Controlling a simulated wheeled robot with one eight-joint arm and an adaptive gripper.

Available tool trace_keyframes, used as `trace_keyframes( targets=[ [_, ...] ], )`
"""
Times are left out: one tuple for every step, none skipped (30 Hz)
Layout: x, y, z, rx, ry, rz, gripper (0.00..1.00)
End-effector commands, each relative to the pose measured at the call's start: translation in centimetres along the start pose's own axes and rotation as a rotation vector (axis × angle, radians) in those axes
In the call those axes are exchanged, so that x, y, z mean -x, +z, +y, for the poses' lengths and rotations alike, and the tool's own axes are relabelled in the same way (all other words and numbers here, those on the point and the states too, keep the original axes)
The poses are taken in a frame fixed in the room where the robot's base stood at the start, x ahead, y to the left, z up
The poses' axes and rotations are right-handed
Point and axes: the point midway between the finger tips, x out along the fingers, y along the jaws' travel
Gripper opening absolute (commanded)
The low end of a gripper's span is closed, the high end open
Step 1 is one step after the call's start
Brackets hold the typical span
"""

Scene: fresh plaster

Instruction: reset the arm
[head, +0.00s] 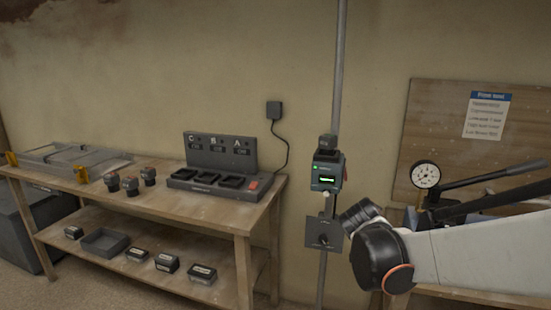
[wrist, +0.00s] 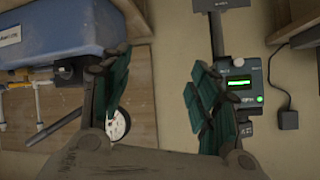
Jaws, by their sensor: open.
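My gripper (wrist: 160,75) is open in the wrist view, with its green finger pads wide apart and nothing between them. In the head view my arm reaches in from the right edge, with a pale link and a dark rounded joint; the fingers cannot be made out there. A device with a lit green display (head: 327,171) is on a grey upright pole (head: 338,90), left of and above my arm's end. It also shows in the wrist view (wrist: 238,97), right of the right finger and partly covered by it.
A wooden bench (head: 160,203) at left holds a charging station (head: 218,184) and several battery-like blocks. A pressure gauge (head: 425,174), a dark lever and a board (head: 430,120) with a paper stand close by at right. A blue tank (wrist: 50,35) shows in the wrist view.

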Motion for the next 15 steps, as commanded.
trace_keyframes(
  targets=[
    [1.6, 0.1, 0.9, 0.028, 0.004, -0.024, 0.56],
    [2.4, 0.2, 1.4, 0.048, 0.004, -0.039, 0.56],
    [3.5, 0.4, 2.0, 0.073, 0.003, -0.059, 0.56],
    [4.4, 0.6, 2.5, 0.093, 0.002, -0.075, 0.56],
    [5.2, 0.8, 3.0, 0.114, 0.001, -0.09, 0.56],
    [6.3, 1.2, 3.7, 0.14, -0.001, -0.111, 0.56],
    [7.1, 1.4, 4.2, 0.16, -0.005, -0.127, 0.56],
    [7.9, 1.8, 4.6, 0.18, -0.009, -0.142, 0.56],
    [9.0, 2.2, 5.2, 0.207, -0.015, -0.163, 0.56],
    [9.8, 2.6, 5.7, 0.227, -0.02, -0.178, 0.56],
    [10.6, 3.0, 6.2, 0.247, -0.026, -0.194, 0.56],
    [11.7, 3.5, 6.8, 0.275, -0.036, -0.214, 0.56],
    [12.5, 4.0, 7.2, 0.295, -0.044, -0.228, 0.56],
    [13.2, 4.4, 7.7, 0.315, -0.051, -0.243, 0.56],
    [14.3, 5.1, 8.3, 0.343, -0.063, -0.263, 0.56]
  ],
)
